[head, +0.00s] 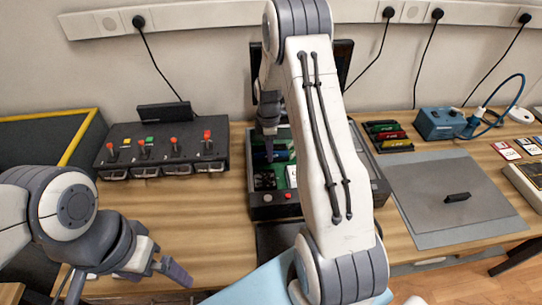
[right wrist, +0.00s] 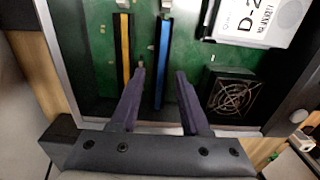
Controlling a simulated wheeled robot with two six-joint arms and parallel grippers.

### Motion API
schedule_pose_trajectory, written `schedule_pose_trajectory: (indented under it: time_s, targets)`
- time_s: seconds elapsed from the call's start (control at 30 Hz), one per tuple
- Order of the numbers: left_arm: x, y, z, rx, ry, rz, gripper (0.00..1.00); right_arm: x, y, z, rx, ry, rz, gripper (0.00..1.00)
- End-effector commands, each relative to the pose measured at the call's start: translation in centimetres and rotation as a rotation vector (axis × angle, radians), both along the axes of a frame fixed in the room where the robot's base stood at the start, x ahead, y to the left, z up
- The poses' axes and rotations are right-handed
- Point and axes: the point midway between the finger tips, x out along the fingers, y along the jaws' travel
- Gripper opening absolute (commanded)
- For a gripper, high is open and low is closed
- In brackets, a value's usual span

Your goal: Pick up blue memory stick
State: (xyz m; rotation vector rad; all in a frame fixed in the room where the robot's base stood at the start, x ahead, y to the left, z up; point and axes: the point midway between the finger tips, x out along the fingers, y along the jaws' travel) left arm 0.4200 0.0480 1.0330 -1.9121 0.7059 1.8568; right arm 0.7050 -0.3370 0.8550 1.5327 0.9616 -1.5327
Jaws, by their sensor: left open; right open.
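The blue memory stick (right wrist: 163,62) shows in the right wrist view as a narrow blue strip standing in a green circuit board inside an open case (head: 256,203). My right gripper (right wrist: 160,75) is open and empty above the board, its two purple fingers on either side of the blue stick in the picture. I cannot tell how high the fingertips are above it. In the head view the right arm hides much of the case. My left gripper (head: 176,270) is open and empty at the lower left, away from the case.
A yellow strip (right wrist: 126,50) stands left of the blue stick; a fan (right wrist: 232,95) and a labelled white box (right wrist: 255,20) lie right. A switch panel (head: 162,155) is left of the case. A rack of coloured sticks (head: 388,136) and a grey mat (head: 440,190) are right.

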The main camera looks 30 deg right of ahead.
Motion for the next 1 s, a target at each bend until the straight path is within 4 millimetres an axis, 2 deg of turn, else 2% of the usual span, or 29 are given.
schedule_pose_trajectory:
  time_s: [0.07, 0.1, 0.17, 0.2, 0.67, 0.77, 0.93, 1.0]
  targets:
    - [0.0, 0.0, 0.0, 0.0, 0.0, 0.0, 1.0, 0.0, 0.0, 0.0, 0.0, 0.0, 0.0, 0.42]
    - [0.0, 0.0, 0.0, 0.0, 0.0, 0.0, 1.0, 0.0, 0.0, 0.0, 0.0, 0.0, 0.0, 0.27]
    - [0.0, 0.0, 0.0, 0.0, 0.0, 0.0, 1.0, 0.0, 0.0, 0.0, 0.0, 0.0, 0.0, 0.04]
    - [0.0, 0.0, 0.0, 0.0, 0.0, 0.0, 1.0, 0.0, 0.0, 0.0, 0.0, 0.0, 0.0, 0.0]
    - [0.0, 0.0, -0.1, 0.0, 0.0, 0.0, 1.0, 0.1, 0.0, 0.6, -0.001, -0.003, 0.001, 0.0]
    - [0.0, 0.0, -0.3, 0.0, 0.0, 0.0, 1.0, 0.1, 0.0, 1.6, -0.002, -0.004, 0.001, 0.0]
    - [0.0, 0.0, -0.8, 0.0, 0.0, 0.0, 1.0, 0.2, 0.0, 4.4, -0.002, -0.007, 0.001, 0.0]
    - [0.0, 0.0, -1.0, 0.0, 0.0, 0.0, 1.0, -1.0, -1.2, 5.0, -0.002, -0.004, -0.004, 0.0]
